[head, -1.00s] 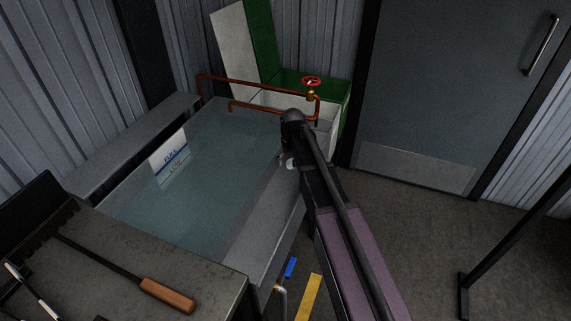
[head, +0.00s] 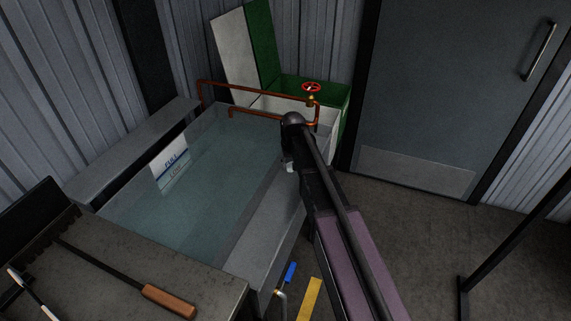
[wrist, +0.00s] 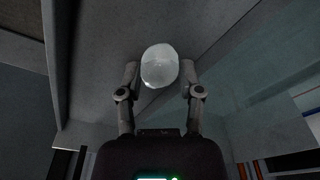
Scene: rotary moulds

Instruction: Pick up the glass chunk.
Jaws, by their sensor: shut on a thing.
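The glass chunk (wrist: 160,60) is a pale, rounded, translucent lump in the wrist view. My gripper (wrist: 160,70) is shut on it, with one finger at its left side and the other at its right. In the head view the gripper (head: 291,165) is small and dark below the arm's end, over the tank's right ledge. A pale bit shows there, too small to make out clearly. I cannot tell from these frames how far the chunk is above the grey surface behind it.
A water-filled tank (head: 185,205) with a copper pipe (head: 255,89) and red valve wheel (head: 311,87) lies beside the arm. A workbench (head: 110,265) with a wooden-handled tool (head: 168,300) is at front left. An open green-and-white box (head: 335,115) stands behind.

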